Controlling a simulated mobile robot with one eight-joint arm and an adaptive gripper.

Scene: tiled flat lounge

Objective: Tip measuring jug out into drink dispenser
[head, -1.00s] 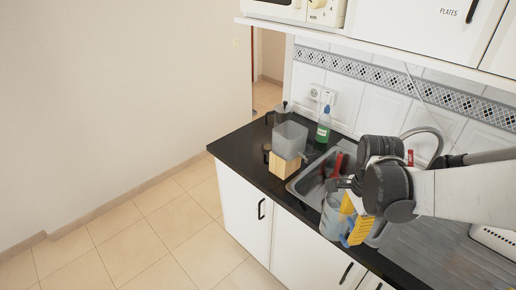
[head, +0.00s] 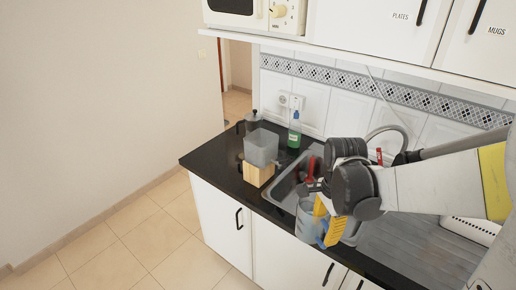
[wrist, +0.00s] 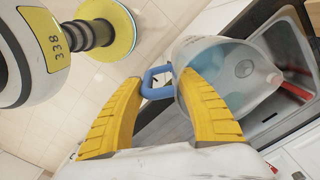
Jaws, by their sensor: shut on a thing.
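The measuring jug (head: 307,219) is a clear, bluish jug with a blue handle. My gripper (head: 324,218) is shut on its handle and holds it near the counter's front edge, by the sink. In the wrist view the jug (wrist: 222,78) shows blue contents, and its handle lies between the yellow fingers of my gripper (wrist: 158,85). The drink dispenser (head: 261,147) is a grey see-through box on a wooden stand (head: 258,175), left of the jug and apart from it. Its inside is hard to make out.
The sink (head: 287,190) lies behind the jug, with a red thing in it. A green spray bottle (head: 294,132) and a moka pot (head: 252,120) stand behind the dispenser. Wall cabinets (head: 390,30) hang above. The floor at left is clear.

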